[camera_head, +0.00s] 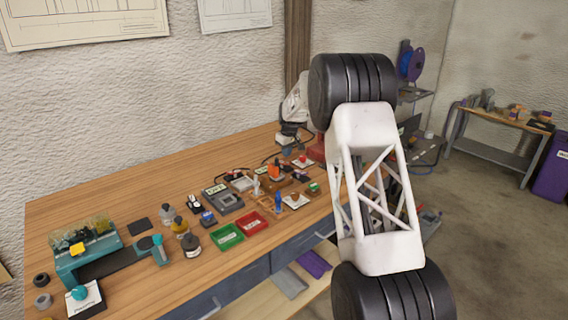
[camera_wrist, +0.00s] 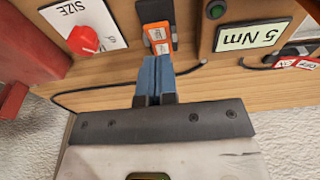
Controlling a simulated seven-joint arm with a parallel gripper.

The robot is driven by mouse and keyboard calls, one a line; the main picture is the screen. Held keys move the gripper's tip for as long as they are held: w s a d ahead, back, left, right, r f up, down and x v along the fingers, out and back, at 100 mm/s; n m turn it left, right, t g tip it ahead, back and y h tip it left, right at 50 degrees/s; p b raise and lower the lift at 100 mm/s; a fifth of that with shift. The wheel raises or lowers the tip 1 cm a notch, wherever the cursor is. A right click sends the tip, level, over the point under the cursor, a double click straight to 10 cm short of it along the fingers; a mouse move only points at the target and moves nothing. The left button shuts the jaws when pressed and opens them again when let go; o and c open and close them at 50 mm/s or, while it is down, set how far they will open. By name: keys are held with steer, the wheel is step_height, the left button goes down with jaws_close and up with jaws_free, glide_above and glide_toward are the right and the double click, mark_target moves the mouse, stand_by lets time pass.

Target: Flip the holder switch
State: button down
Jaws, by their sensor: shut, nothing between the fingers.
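In the wrist view, a small dark unit with an orange label (camera_wrist: 157,36) sits on the wooden bench just beyond my fingertips. I cannot tell for certain whether it is the holder switch. My gripper (camera_wrist: 154,64) has its blue fingers shut together with nothing between them. The tips are close to the orange-labelled unit; whether they touch it is unclear. A second small switch with a red and white OFF label (camera_wrist: 300,63) lies at the right edge. In the head view, I cannot make out the fingertips.
A red knob (camera_wrist: 84,40) on a white SIZE plate is left of the fingers, and a wooden block with a 5 Nm display (camera_wrist: 248,37) is right. A black cable crosses the bench edge. In the head view, green (camera_head: 226,237) and red (camera_head: 252,222) trays stand near the front edge.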

mark_target(286, 163)
steer(key=shift+f, duration=1.8)
stand_by(1.7)
steer(key=shift+r, duration=3.5)
steer(key=shift+s+r, duration=0.1)
